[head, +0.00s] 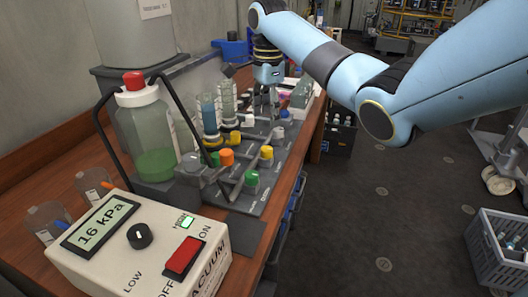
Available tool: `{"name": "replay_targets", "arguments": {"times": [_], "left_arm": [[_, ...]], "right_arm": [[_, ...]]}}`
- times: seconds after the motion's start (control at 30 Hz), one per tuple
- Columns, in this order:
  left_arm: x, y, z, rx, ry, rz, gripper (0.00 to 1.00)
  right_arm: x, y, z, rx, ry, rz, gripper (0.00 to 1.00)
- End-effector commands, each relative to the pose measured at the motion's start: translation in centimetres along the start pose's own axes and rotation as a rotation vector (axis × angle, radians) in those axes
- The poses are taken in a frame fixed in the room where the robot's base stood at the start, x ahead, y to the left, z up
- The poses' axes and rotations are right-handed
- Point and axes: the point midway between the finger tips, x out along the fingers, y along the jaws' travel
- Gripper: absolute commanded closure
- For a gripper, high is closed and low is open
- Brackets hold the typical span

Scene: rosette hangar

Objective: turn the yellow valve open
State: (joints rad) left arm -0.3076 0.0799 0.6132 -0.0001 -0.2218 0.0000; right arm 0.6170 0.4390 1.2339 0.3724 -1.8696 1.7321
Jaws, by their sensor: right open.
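A grey manifold board (250,200) lies on the wooden bench with several coloured valve knobs on it. A yellow valve knob (266,152) stands at the board's right side. I cannot tell which is the task's valve. My right gripper (265,113) points down over the far part of the board, behind the nearest yellow knob and apart from it. It is open, and nothing shows between its fingers. My left gripper is out of view.
A vacuum pump box (120,270) reading 16 kPa stands at the near left. Behind it are a red-capped bottle (140,125) with green liquid and black hoses. Green (251,178) and orange (226,156) knobs sit close by. A grey crate (495,262) stands on the floor.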

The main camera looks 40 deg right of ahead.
Motion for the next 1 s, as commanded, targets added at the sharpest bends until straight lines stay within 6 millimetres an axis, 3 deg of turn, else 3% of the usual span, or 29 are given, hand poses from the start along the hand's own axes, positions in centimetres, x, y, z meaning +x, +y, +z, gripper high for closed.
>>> {"name": "replay_targets", "arguments": {"times": [0.17,0.5,0.67,0.93,1.0], "left_arm": [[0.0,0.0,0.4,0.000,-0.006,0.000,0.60],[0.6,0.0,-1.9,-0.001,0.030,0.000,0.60],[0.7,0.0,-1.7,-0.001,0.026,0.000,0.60],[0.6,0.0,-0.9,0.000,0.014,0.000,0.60],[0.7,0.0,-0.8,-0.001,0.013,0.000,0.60]], "right_arm": [[2.9,0.1,0.1,-0.002,-0.002,0.005,0.45],[9.1,0.2,0.1,-0.002,-0.001,0.005,0.45],[10.2,0.2,0.1,-0.002,0.001,0.003,0.45],[10.3,0.2,0.1,-0.002,0.001,0.003,0.45],[10.3,0.2,0.1,-0.002,0.001,0.003,0.53]]}}
